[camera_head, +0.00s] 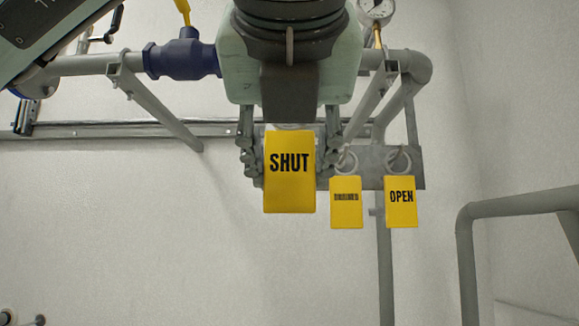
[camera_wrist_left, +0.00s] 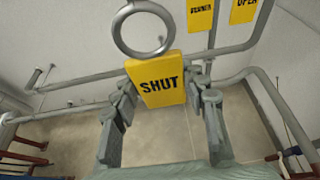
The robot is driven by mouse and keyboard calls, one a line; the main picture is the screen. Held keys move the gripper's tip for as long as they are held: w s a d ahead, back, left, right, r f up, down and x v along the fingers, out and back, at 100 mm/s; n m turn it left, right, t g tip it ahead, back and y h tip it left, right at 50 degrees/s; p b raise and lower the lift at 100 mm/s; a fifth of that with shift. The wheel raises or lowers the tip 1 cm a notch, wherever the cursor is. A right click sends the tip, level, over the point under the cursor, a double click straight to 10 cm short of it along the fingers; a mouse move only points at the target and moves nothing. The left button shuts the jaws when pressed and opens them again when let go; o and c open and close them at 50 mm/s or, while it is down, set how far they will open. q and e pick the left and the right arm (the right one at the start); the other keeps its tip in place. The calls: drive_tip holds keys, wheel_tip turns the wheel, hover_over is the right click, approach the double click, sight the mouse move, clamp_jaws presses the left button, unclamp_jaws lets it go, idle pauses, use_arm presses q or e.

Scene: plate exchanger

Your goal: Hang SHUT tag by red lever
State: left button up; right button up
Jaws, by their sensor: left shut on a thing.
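The yellow SHUT tag (camera_head: 290,190) hangs in front of the wall pipes in the head view. My left gripper (camera_head: 290,160) has its fingers on either side of the tag's upper part and is shut on it. In the left wrist view the SHUT tag (camera_wrist_left: 157,88) lies between the fingertips of the left gripper (camera_wrist_left: 160,92). Its metal ring (camera_wrist_left: 143,28) stands clear above the tag there; in the head view the ring is hidden behind the gripper. No red lever can be made out in the head view. My right gripper is not in view.
A grey hook plate (camera_head: 416,165) behind holds the OPEN tag (camera_head: 401,208) and another yellow tag (camera_head: 346,210). A blue valve (camera_head: 182,59) with a yellow lever (camera_head: 183,12) sits on the pipe at upper left. A gauge (camera_head: 377,8) is at upper right. A grey railing (camera_head: 467,250) stands at right.

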use_arm(q)
drive_tip(key=w, duration=0.9)
drive_tip(key=shift+w, duration=0.3)
idle(2.0)
drive_tip(key=w, duration=0.7)
drive_tip(key=shift+w+p, duration=0.25)
drive_tip(key=shift+p, duration=0.2)
idle(1.3)
drive_tip(key=shift+w, duration=0.1)
idle(0.4)
